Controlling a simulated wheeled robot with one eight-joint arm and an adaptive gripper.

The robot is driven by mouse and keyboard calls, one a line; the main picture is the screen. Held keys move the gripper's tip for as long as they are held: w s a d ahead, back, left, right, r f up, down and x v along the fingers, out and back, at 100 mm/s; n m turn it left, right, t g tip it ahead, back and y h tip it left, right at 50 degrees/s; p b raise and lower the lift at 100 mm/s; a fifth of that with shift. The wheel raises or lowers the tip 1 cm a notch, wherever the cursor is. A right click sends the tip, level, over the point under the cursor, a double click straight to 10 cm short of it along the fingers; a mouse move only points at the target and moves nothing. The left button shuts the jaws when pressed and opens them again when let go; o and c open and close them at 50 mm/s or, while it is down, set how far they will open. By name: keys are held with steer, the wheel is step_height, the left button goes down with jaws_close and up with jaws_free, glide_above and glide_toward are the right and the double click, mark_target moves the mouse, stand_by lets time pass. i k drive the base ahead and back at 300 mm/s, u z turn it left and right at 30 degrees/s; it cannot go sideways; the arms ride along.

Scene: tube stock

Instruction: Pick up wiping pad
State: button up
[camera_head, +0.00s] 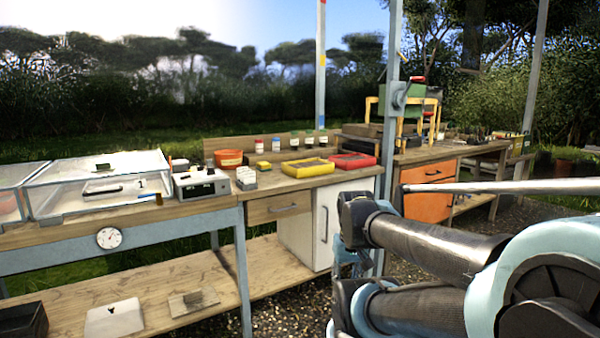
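No object is clearly recognisable as the wiping pad at this size. A small dark, flat block (103,167) lies on the sloping clear lid of the white-framed box at the left. A small yellow block (264,165) sits on the wooden bench, between the orange tub and the yellow tray. A grey-brown block on a pale plate (193,299) lies on the lower shelf. I cannot tell which of these is the pad. My arm fills the lower right. My gripper's fingers do not show, and nothing is seen held.
The clear-lidded box (60,213) and a grey device (200,184) stand on the left bench. A yellow tray (307,168), red tray (352,161) and orange tub (229,158) crowd the middle bench. A post (391,110) rises behind my arm. Gravel (285,312) lies below.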

mark_target(262, 166)
steer(key=z, duration=0.55)
steer(key=k, duration=0.7)
steer(key=z, duration=0.4)
steer(key=i, duration=0.55)
steer(key=u, duration=0.75)
steer(key=i, duration=1.85)
steer(key=u, duration=0.05)
